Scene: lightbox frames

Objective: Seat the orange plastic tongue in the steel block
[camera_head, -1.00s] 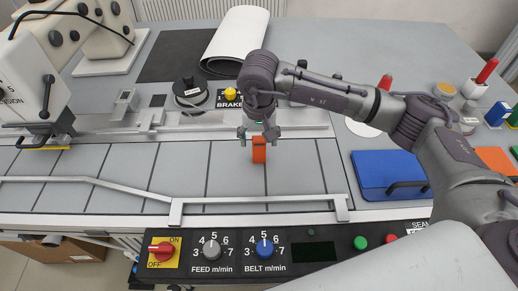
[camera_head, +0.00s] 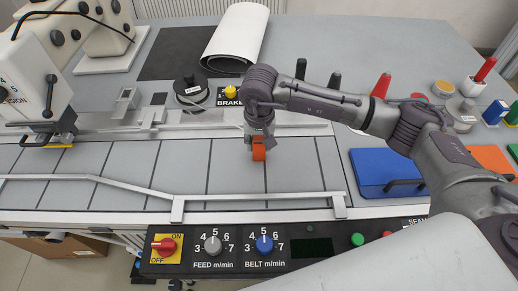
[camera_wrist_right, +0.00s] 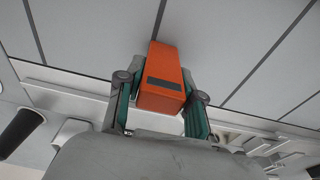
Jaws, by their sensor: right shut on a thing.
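The orange plastic tongue (camera_head: 259,153) is a small upright block with a dark patch on one face. It is at the middle of the grey belt in the head view. My right gripper (camera_head: 259,142) is shut on it from above. In the right wrist view the tongue (camera_wrist_right: 167,72) sits between the two green-lined fingers (camera_wrist_right: 160,108). I cannot tell whether it still touches the belt. A grey metal block with a recess (camera_head: 126,102), perhaps the steel block, is on the table behind the belt, left of the gripper. My left gripper is not in view.
A metal guide rail (camera_head: 255,203) runs along the belt's front edge. A second small metal piece (camera_head: 152,115), a black round knob (camera_head: 189,91) and a yellow brake button (camera_head: 230,92) are behind the belt. A blue pad (camera_head: 372,168) lies right. The belt left of the gripper is clear.

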